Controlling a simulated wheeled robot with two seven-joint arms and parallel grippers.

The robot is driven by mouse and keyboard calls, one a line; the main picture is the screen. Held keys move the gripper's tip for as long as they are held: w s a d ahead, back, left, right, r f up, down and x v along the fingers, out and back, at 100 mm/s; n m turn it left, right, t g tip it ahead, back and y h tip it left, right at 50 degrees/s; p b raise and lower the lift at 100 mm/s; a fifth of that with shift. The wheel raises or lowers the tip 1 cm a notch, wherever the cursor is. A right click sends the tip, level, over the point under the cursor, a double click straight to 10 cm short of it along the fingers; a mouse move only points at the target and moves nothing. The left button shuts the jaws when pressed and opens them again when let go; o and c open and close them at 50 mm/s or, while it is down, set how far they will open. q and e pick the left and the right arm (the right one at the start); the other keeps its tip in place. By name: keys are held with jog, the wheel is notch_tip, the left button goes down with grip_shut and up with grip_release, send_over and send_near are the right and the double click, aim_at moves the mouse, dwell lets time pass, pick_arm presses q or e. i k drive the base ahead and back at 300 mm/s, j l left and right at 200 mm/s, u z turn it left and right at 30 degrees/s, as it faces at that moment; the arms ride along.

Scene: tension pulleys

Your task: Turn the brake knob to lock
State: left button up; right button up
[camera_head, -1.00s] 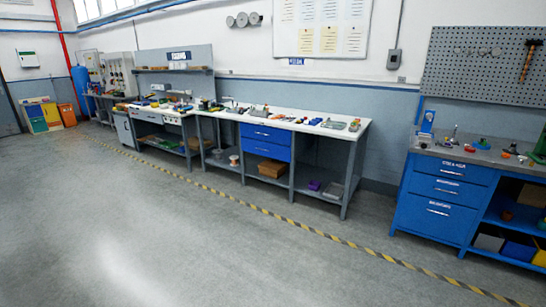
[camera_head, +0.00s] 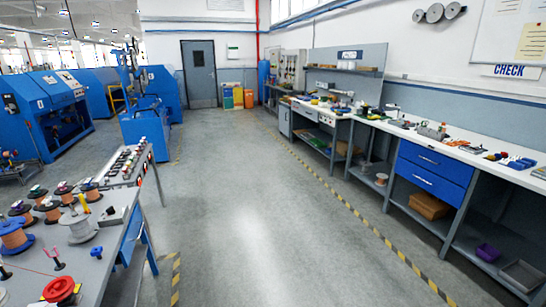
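Neither of my grippers is in the head view. On the near left table (camera_head: 110,248) there is a round red knob-like piece (camera_head: 60,289) at the bottom edge of the picture. I cannot tell whether it is the brake knob. A small pink-red upright piece (camera_head: 54,255) stands behind it. Several spools of copper-coloured and grey wire (camera_head: 77,228) stand on the same table. No part is clearly marked as a brake knob or a lock position.
A grey floor aisle (camera_head: 240,215) lies open ahead, edged by yellow-black tape (camera_head: 375,227). A workbench with blue drawers (camera_head: 433,170) lines the right wall. Blue machines (camera_head: 45,110) stand at the far left. A panel with several knobs (camera_head: 127,163) adjoins the near table.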

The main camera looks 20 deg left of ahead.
aim_at(110, 210)
jog(key=i+j+u, duration=0.15)
jog(key=i+u, duration=0.25)
jog(key=i+j+u, duration=0.1)
jog(key=i+u, duration=0.65)
jog(key=k+l, duration=0.05)
jog(key=k, duration=0.05)
